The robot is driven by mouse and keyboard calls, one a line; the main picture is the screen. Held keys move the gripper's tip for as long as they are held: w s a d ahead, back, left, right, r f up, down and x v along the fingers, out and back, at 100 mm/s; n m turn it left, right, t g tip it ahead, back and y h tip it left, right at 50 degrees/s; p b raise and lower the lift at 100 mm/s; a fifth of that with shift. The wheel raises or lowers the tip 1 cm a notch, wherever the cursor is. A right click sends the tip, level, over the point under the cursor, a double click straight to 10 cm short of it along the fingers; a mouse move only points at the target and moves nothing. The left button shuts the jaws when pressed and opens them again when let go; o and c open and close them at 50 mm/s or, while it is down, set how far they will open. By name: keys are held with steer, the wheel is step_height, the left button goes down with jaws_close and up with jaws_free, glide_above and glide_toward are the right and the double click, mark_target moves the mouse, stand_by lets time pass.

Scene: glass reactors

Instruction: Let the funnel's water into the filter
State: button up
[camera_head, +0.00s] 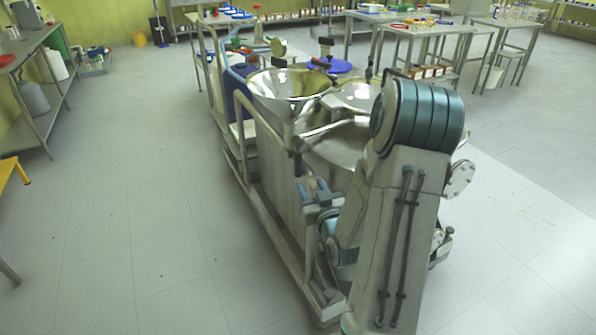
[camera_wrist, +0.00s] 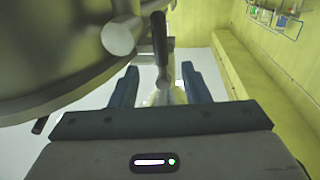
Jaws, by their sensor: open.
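A wide steel funnel (camera_head: 272,82) sits on top of the metal cart in the head view. I cannot make out its water. A second, lower round steel vessel (camera_head: 330,150) stands nearer, partly hidden by my arm; I cannot tell whether it is the filter. My gripper (camera_head: 316,188) is low at the cart's near left side. In the wrist view, the fingers of my gripper (camera_wrist: 159,78) are apart. A dark upright lever (camera_wrist: 160,42) on a metal fitting appears between and beyond them. Contact with it is not clear. A curved steel vessel (camera_wrist: 50,50) fills the upper left.
The cart's frame rail (camera_head: 262,205) runs along its left side, close to my gripper. A blue drum (camera_head: 240,92) stands at its far end. Tables with glassware (camera_head: 430,28) stand behind. The floor (camera_head: 120,200) to the left is clear.

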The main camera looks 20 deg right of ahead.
mark_target(299, 166)
steer(key=w, duration=0.4)
steer(key=w+d+b, duration=0.1)
steer(key=w, duration=0.7)
steer(key=shift+d, duration=0.2)
jaws_close()
